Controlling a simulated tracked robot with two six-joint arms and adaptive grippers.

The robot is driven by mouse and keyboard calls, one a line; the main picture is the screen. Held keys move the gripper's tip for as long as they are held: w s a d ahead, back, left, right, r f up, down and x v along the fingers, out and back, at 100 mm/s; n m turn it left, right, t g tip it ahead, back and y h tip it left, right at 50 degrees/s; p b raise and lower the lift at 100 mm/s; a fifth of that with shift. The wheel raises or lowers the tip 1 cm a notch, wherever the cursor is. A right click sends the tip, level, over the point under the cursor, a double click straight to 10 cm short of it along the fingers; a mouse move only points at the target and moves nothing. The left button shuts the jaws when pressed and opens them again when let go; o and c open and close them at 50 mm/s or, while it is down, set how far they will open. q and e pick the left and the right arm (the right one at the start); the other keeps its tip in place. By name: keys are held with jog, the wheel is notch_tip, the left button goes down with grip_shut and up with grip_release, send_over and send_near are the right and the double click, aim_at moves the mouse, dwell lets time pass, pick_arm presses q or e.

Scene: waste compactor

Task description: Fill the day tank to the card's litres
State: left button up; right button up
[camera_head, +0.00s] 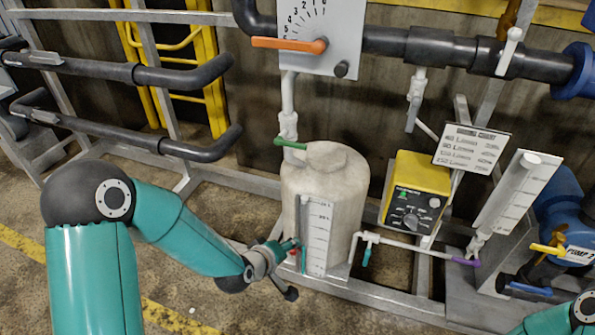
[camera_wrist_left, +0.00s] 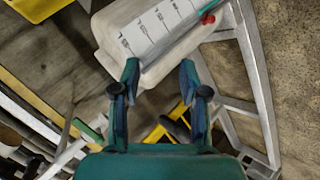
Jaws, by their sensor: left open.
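The day tank (camera_head: 342,205) is a pale upright cylinder on a metal frame, with a white litre scale (camera_head: 318,235) on its front. A card (camera_head: 472,148) with several printed litre lines stands to the right; its figures are too small to read surely. A green lever (camera_head: 290,142) sits on the pipe above the tank. My left gripper (camera_head: 288,262) is at the tank's lower left. In the left wrist view its fingers (camera_wrist_left: 160,75) are apart, with the tank (camera_wrist_left: 150,70) just beyond them and nothing held. Whether they touch it I cannot tell. My right gripper is out of view.
A yellow box (camera_head: 423,172) with a dial stands right of the tank. A teal-handled valve (camera_head: 366,255) and a purple handle (camera_head: 465,261) are on the low pipe. An orange lever (camera_head: 288,44) is above. A yellow handle (camera_head: 548,250) is by the blue pump.

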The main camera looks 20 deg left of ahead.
pick_arm(q)
jog(key=w+a+r+n+t+b, duration=0.3)
jog(key=w+r+n+t+b, duration=0.1)
jog(key=w+r+b, duration=0.1)
jog(key=n+t+y+b, duration=0.2)
jog(key=n+t+b, duration=0.2)
jog(key=b, duration=0.1)
send_near(296, 147)
jog(key=w, duration=1)
jog(key=shift+w+d+f, duration=0.1)
jog(key=shift+w+d, duration=0.1)
jog(key=shift+w, duration=0.1)
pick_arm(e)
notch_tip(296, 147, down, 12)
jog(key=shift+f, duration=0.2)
pick_arm(q)
grip_shut()
